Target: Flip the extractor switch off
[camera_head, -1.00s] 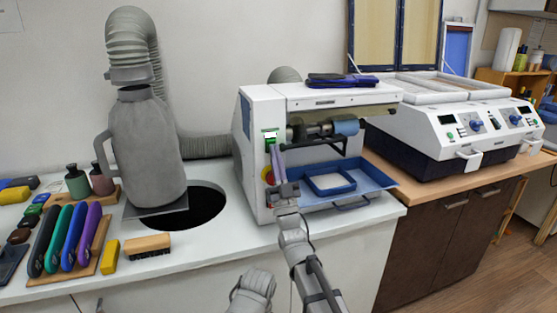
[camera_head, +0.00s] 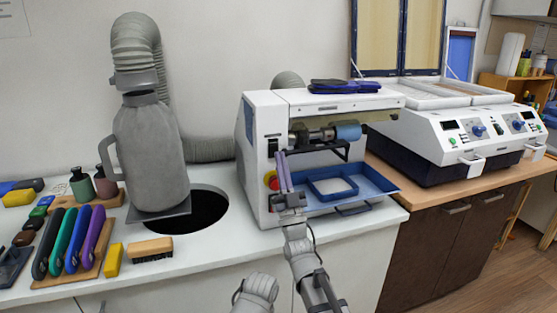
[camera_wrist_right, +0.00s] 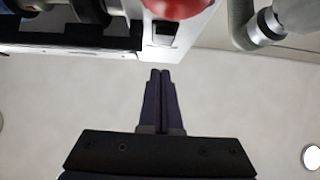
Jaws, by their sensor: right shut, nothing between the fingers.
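The extractor switch (camera_head: 273,144) is a dark rocker on the white front panel of the grinding machine (camera_head: 262,115), above a red round button (camera_head: 271,180). No green light shows on it. In the right wrist view the black switch (camera_wrist_right: 165,33) sits on a white panel beside the red button (camera_wrist_right: 178,6). My right gripper (camera_head: 281,156) is shut and empty, with its slim fingers pointing up just below and right of the switch. In the wrist view its closed fingertips (camera_wrist_right: 160,73) are apart from the panel.
A blue tray (camera_head: 375,183) juts from the machine's front, right of my gripper. A grey extractor canister with hose (camera_head: 150,150) stands left beside a round hole (camera_head: 205,210) in the white counter. Tools and a brush (camera_head: 150,249) lie at the left.

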